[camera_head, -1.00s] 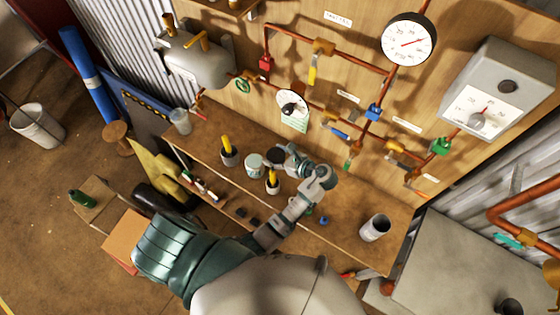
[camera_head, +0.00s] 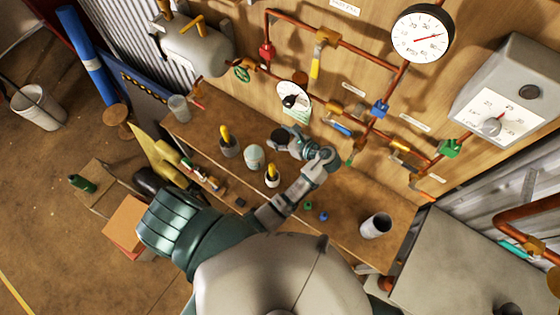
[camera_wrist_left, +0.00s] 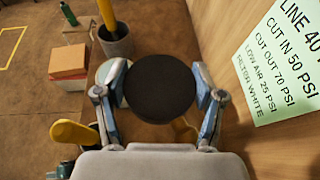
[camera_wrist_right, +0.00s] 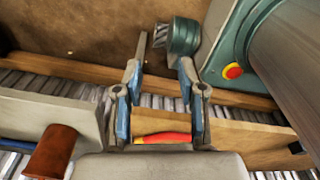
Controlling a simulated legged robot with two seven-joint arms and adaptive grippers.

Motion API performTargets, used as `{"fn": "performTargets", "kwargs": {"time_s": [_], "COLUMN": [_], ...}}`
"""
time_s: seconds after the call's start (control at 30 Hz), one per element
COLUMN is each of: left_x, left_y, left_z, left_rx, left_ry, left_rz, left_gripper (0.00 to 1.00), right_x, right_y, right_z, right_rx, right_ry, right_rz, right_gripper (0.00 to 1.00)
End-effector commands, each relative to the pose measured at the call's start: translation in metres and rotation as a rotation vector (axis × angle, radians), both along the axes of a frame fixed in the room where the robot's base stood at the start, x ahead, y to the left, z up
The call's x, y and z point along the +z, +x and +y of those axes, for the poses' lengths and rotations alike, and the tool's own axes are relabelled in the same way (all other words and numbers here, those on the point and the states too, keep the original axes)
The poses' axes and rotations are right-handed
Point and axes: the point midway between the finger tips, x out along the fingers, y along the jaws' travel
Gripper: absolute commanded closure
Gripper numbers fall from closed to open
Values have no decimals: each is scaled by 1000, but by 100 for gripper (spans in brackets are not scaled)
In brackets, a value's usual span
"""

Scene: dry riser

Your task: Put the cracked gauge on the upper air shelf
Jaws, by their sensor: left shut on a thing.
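My left gripper (camera_head: 290,143) is shut on a dark round gauge (camera_head: 279,137). In the left wrist view the gauge (camera_wrist_left: 160,88) shows as a plain black disc between the two fingers (camera_wrist_left: 160,95); its dial and any crack are hidden. The gripper holds it above the workbench, close to the wooden board and below the white notice. My right gripper (camera_wrist_right: 160,75) is open and empty in the right wrist view, and is outside the head view. I cannot make out the upper air shelf in the current views.
The wooden workbench (camera_head: 350,196) carries pots with yellow-handled tools (camera_head: 228,143), a pale jar (camera_head: 254,157) and a grey cup (camera_head: 376,225). The board holds copper pipes (camera_head: 392,85), valves, a large dial (camera_head: 421,33) and a grey box (camera_head: 510,90). A tank (camera_head: 198,48) hangs at left.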

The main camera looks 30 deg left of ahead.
Motion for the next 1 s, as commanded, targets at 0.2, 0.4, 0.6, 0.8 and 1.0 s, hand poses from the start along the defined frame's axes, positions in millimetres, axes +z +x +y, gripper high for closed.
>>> {"fn": "performTargets", "kwargs": {"time_s": [0.2, 0.4, 0.6, 0.8, 1.0], "left_x": [-21, -35, -53, -74, -109], "left_y": [1, 1, 1, 1, 1], "left_z": [4, 8, 7, 4, 1], "left_rx": [-1, -1, -1, -2, -2], "left_ry": [-3, -6, -6, -2, 0], "left_rz": [0, 0, 0, 5, 3], "left_gripper": [82, 82, 82, 82, 82], "right_x": [-18, -32, -52, -56, -60], "right_y": [0, 0, 0, 0, 0], "right_z": [-17, -26, -17, 0, -5], "right_rx": [-1, -1, -3, -3, 1], "right_ry": [-20, -30, -20, 0, -5], "right_rz": [1, 1, 0, 0, 0], "right_gripper": [60, 60, 60, 60, 60]}}
